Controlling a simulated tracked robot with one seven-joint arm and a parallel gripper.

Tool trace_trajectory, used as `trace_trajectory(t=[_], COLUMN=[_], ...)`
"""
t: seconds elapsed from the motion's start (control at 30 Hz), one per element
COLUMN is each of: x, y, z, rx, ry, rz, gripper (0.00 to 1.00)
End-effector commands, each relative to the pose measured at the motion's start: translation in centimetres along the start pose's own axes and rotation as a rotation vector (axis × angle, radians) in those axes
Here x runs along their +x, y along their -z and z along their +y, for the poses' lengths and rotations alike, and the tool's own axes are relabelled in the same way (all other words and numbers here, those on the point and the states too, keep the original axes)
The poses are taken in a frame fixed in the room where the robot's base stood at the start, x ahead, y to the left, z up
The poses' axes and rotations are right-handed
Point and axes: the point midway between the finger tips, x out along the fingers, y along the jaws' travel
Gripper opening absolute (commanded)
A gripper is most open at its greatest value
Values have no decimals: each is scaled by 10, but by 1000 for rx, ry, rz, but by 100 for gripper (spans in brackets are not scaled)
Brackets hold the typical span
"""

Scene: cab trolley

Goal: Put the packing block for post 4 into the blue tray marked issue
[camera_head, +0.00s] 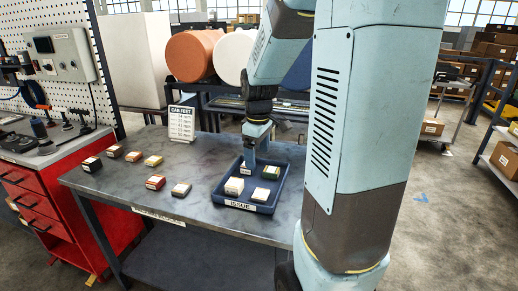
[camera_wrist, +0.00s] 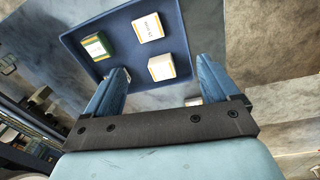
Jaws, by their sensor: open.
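The blue tray (camera_head: 228,203), with a label on its front that seems to read issue, stands on the grey table. Inside are a white block (camera_head: 234,186), a cream-topped block (camera_head: 261,195) and a green-sided block (camera_head: 271,172). My gripper (camera_head: 250,166) points down over the tray's back part. I cannot tell which block is for post 4; the lettering is too small.
A red tool cabinet (camera_head: 40,205) adjoins the left.

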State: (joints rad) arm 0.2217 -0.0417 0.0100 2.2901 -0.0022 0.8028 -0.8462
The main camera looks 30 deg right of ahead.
Motion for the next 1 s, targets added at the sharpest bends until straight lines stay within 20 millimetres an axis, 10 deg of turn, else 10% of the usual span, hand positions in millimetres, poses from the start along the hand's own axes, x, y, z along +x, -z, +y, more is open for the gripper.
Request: trace_trajectory(t=[0.5,1.0], x=[-102,-141], y=[-31,-77], z=[-97,-160], rx=[356,619], ry=[-114,-111], rz=[206,389], gripper=[88,88])
